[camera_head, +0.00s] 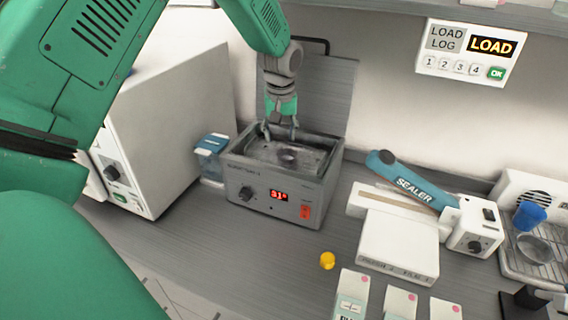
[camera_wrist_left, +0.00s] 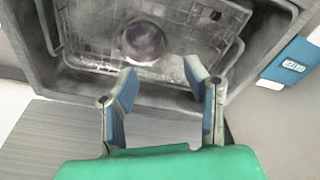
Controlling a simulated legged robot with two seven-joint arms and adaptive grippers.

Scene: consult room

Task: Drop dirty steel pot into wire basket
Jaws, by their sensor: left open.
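The wire basket (camera_wrist_left: 92,50) sits inside the grey ultrasonic bath (camera_head: 272,197), which has a red display. A small round steel pot (camera_wrist_left: 143,42) rests in the basket, apart from the fingers; it also shows in the head view (camera_head: 287,154). My left gripper (camera_head: 280,130) hangs over the bath, pointing down. In the left wrist view its fingers (camera_wrist_left: 161,88) are spread apart with nothing between them. My right gripper is in neither view.
A blue-lidded container (camera_head: 211,144) stands left of the bath, beside a large white machine (camera_head: 165,140). A yellow cap (camera_head: 327,260) lies on the counter in front. A sealer (camera_head: 412,184), a white box (camera_head: 398,247) and a drying rack (camera_head: 515,262) with a blue cup are right.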

